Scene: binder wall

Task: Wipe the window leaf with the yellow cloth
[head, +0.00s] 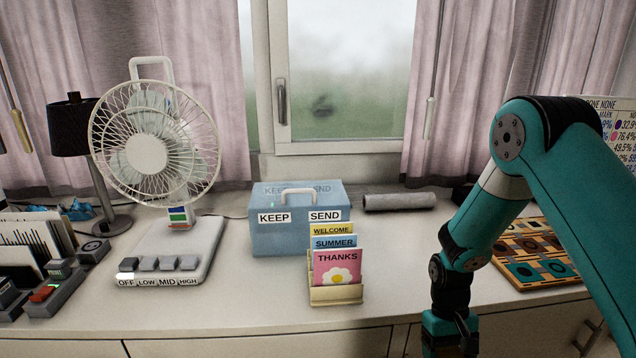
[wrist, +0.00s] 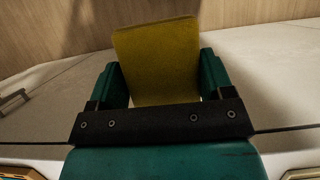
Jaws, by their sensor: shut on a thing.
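The window leaf (head: 345,60) is at the top middle of the head view, with a white frame and a handle (head: 282,102) on its left side. Its pane looks misty, with a dark smudge (head: 322,106) low on the glass. My gripper (wrist: 158,78) is shut on the yellow cloth (wrist: 157,55), which stands out flat between the two teal fingers in the wrist view. In the head view my gripper is low at the right, partly cut off by the bottom edge, well below and right of the window. The cloth is out of sight there.
On the desk (head: 240,295) stand a white fan (head: 147,155), a blue box (head: 275,235), a card holder (head: 336,294) and a grey roll (head: 400,201). A patterned board (head: 535,255) lies at the right behind my arm. Curtains (head: 200,80) flank the window.

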